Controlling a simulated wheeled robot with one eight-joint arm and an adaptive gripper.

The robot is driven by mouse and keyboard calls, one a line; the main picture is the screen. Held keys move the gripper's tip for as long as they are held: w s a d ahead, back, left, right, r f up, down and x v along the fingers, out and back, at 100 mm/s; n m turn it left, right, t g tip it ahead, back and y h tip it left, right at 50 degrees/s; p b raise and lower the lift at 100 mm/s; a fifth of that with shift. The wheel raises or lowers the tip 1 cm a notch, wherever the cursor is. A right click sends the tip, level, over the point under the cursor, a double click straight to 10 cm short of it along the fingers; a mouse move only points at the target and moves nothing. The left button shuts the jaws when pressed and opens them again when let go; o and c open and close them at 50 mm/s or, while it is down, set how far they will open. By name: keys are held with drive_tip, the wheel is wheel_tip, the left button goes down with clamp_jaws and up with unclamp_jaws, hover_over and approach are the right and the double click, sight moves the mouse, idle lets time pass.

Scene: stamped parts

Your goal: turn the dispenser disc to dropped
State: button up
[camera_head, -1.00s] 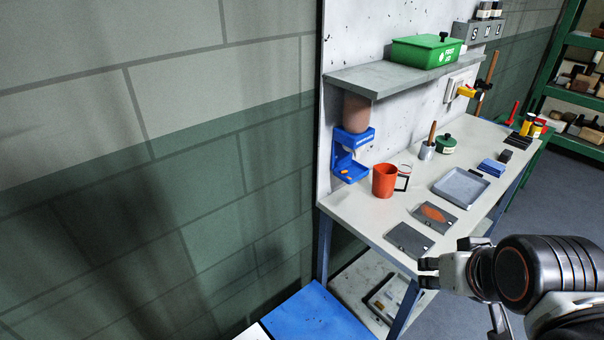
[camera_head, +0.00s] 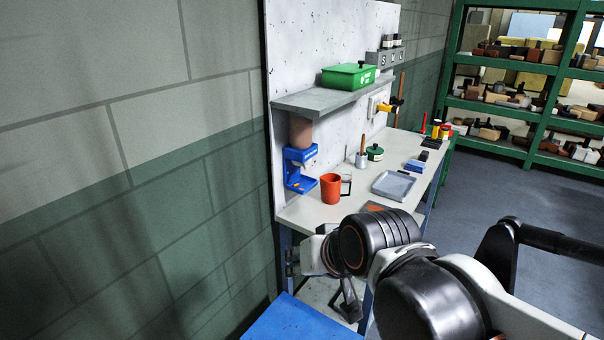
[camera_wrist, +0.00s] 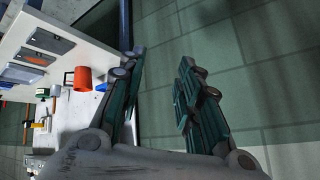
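The blue dispenser (camera_head: 300,168) hangs on the wall panel below the grey shelf, with a brownish-pink hopper (camera_head: 301,132) above it. Its disc is too small to make out, so I cannot tell its position. A small orange thing lies on the dispenser's lower tray. My gripper (camera_head: 300,258) is in front of the bench's near end, below and apart from the dispenser. In the wrist view my gripper (camera_wrist: 160,68) is open and empty. A small blue patch (camera_wrist: 102,87), possibly the dispenser, shows there beside the mug.
An orange-red mug (camera_head: 330,188) stands on the bench just right of the dispenser. A grey tray (camera_head: 393,186) lies farther right. The grey shelf (camera_head: 318,101) overhangs the dispenser and carries a green box (camera_head: 348,75). A blue surface (camera_head: 290,322) is low in front.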

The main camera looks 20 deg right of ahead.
drive_tip(key=w+a+r+m+t+y, duration=0.1)
drive_tip(key=w+r+m+t+y, duration=0.15)
drive_tip(key=w+m, duration=0.75)
drive_tip(key=m+t+h, duration=0.6)
drive_tip(key=m+t, duration=0.1)
drive_tip(key=m, duration=1.8)
approach(308, 168)
drive_tip(key=shift+y, duration=0.25)
drive_tip(key=w, duration=0.2)
drive_tip(key=w+b, duration=0.1)
drive_tip(key=w, duration=0.2)
drive_tip(key=w+d, duration=0.1)
drive_tip(key=w, duration=0.2)
drive_tip(key=shift+w+f, duration=0.1)
drive_tip(key=shift+f, duration=0.05)
clamp_jaws()
